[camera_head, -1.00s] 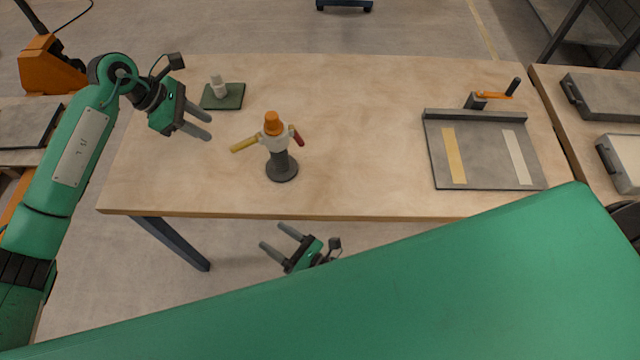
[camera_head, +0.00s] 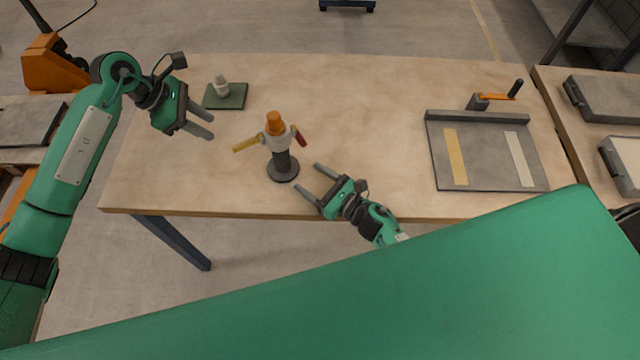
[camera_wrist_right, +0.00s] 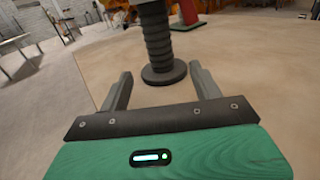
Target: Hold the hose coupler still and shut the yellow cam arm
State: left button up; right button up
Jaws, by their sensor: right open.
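The hose coupler (camera_head: 279,140) stands upright on the table, with a white body, an orange cap and a dark ribbed stem on a round base. Its yellow cam arm (camera_head: 246,145) sticks out to the left, and a red arm (camera_head: 300,137) points to the right. My left gripper (camera_head: 205,126) is open and empty, left of the coupler and apart from it. My right gripper (camera_head: 309,180) is open and empty, just right of the base. In the right wrist view, the dark ribbed stem (camera_wrist_right: 158,40) stands ahead, between and beyond the open fingers (camera_wrist_right: 160,85); the coupler's top is out of that view.
A green pad (camera_head: 232,97) with a white fitting (camera_head: 221,85) lies behind on the left. A grey board (camera_head: 487,178) with two strips and an orange-handled clamp (camera_head: 494,97) is at the right. The middle of the table is clear.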

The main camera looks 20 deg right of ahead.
aim_at(288, 163)
jog(key=x, duration=1.1)
jog(key=shift+w+a, duration=0.15)
jog(key=c, duration=1.4)
pick_arm(q)
jog(key=shift+w+d+r, duration=0.1)
jog(key=shift+r, duration=0.05)
jog(key=c, duration=0.7)
jog(key=shift+w+d+r, duration=0.1)
jog(key=shift+d+r, duration=0.1)
jog(key=shift+r, duration=0.05)
grip_shut()
notch_tip(288, 163, up, 6)
jog(key=w+d+n+g+y, duration=0.1)
jog(key=w+y, duration=0.1)
jog(key=y, duration=0.2)
jog(key=shift+w+d+r+n+g, duration=0.2)
jog(key=shift+d+n+g, duration=0.1)
jog(key=shift+d, duration=0.05)
